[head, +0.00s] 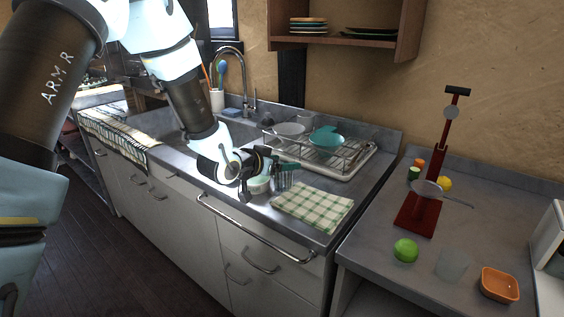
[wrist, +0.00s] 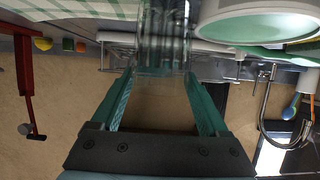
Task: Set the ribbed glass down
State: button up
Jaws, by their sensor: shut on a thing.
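The ribbed glass (head: 284,179) is clear and stands roughly upright at the tips of my gripper (head: 276,168), over the counter between the green-rimmed bowl and the checked cloth. In the wrist view, which is upside down, the ribbed glass (wrist: 164,38) sits between the two teal fingers of my gripper (wrist: 163,75), which are shut on it. Whether its base touches the counter I cannot tell. The pale bowl (head: 258,185) is close beside it, and this bowl also fills the upper right of the wrist view (wrist: 262,24).
A green checked cloth (head: 312,206) lies just right of the glass. A dish rack (head: 345,160) with bowls stands behind, and the sink (head: 170,126) is left. The right counter holds a red stand (head: 419,212), a lime (head: 405,250), another clear glass (head: 452,264) and an orange dish (head: 499,285).

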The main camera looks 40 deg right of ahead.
jog(key=shift+f, duration=0.15)
jog(key=shift+a+f+b, duration=0.1)
jog(key=shift+f+b, duration=0.2)
jog(key=shift+b, duration=0.1)
grip_shut()
jog(key=o, duration=1.2)
grip_release()
jog(key=shift+f, duration=0.1)
jog(key=o, duration=0.4)
jog(key=shift+c, duration=0.2)
jog(key=shift+r+p, duration=0.45)
jog(key=shift+r, duration=0.1)
jog(key=b+v, duration=0.1)
jog(key=v, duration=1.1)
jog(key=shift+b, duration=0.4)
